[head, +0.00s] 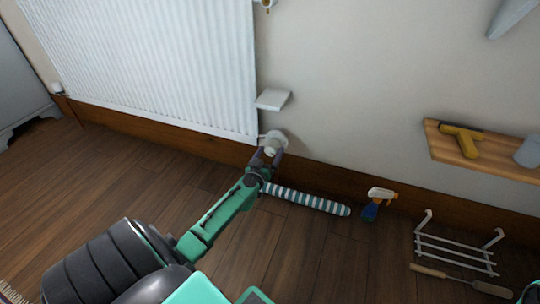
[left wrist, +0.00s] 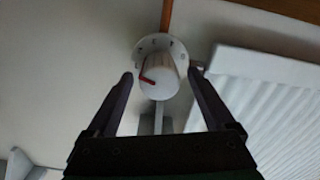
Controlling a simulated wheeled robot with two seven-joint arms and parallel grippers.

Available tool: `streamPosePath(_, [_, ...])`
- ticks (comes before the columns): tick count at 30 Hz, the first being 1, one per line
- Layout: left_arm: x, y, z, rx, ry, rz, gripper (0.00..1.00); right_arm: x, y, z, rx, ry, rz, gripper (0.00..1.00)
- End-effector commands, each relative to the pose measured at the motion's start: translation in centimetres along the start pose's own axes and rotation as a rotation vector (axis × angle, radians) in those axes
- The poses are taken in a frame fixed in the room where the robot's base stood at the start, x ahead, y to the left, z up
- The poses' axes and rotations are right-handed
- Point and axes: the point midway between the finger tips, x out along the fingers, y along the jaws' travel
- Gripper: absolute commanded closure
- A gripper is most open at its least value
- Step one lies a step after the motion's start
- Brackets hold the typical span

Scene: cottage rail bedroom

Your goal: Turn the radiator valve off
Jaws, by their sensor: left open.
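The white radiator (head: 150,62) hangs on the wall at the upper left. Its round white valve knob (head: 273,144) sits at the radiator's lower right corner. In the left wrist view the knob (left wrist: 158,76) has a red mark on its face and a pale dial ring with marks behind it. My left gripper (head: 267,158) is open, with one finger on either side of the knob. In the left wrist view, gaps show between the fingers (left wrist: 160,82) and the knob, though I cannot tell the exact depth. My right gripper is not in view.
A small white wall ledge (head: 272,99) is just above the knob. On the floor lie a striped roll (head: 306,199), a spray bottle (head: 377,204), a white wire rack (head: 456,248) and a wooden-handled tool (head: 462,280). A wooden shelf (head: 500,160) holds a yellow tool (head: 463,140).

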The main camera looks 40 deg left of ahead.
Motion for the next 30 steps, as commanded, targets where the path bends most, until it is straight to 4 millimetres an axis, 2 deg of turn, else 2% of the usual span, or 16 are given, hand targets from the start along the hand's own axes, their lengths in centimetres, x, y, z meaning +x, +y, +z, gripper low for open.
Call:
streamPosePath(7, [0.26,0.01,-0.03,0.001,-0.001,0.0,0.12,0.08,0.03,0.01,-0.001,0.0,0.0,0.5])
streamPosePath(8, [0.25,0.01,-0.03,0.001,-0.001,0.0,0.2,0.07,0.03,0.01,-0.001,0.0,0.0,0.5])
streamPosePath(9, [0.25,0.01,-0.03,0.001,-0.001,0.0,0.35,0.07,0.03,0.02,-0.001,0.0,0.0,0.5])
streamPosePath(14, [0.23,0.0,-0.02,0.001,-0.001,0.0,0.97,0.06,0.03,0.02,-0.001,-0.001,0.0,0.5])
streamPosePath(23, [0.22,0.02,-0.04,-0.025,-0.001,0.0,0.98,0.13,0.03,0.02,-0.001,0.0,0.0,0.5])
streamPosePath(30, [0.24,0.09,-0.1,-0.134,0.0,0.001,0.98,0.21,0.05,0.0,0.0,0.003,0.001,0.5])
